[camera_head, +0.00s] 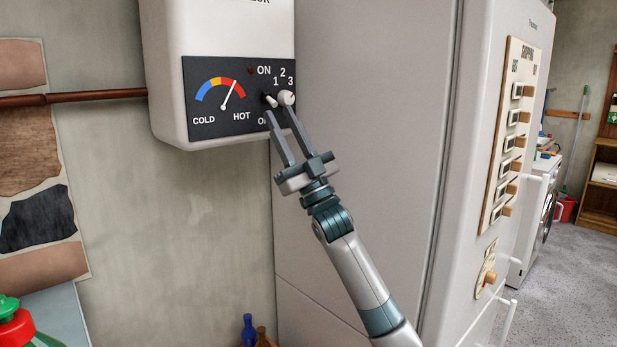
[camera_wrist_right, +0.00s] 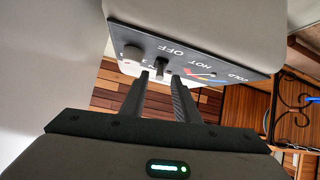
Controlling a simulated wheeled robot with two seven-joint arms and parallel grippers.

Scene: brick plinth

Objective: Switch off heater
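The heater (camera_head: 165,60) is a white box on the wall with a dark control panel (camera_head: 215,125). The panel has a COLD-to-HOT gauge with its needle toward HOT, a dark red lamp by ON, a small switch (camera_head: 270,100) with a pale tip, and a round knob (camera_head: 287,98) below the numbers. My right gripper (camera_head: 279,111) is open with its fingertips just below the switch and knob, hiding part of the OFF label. In the right wrist view the switch (camera_wrist_right: 162,63) shows just beyond the gap between the fingers (camera_wrist_right: 160,77); contact cannot be told. My left gripper is out of view.
A tall white fridge (camera_head: 365,110) stands right beside the heater, with a shopping board (camera_head: 508,130) on its side. A brown pipe (camera_head: 100,96) meets the heater's left side. Bottles (camera_head: 249,330) stand below. The wall under the heater is clear.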

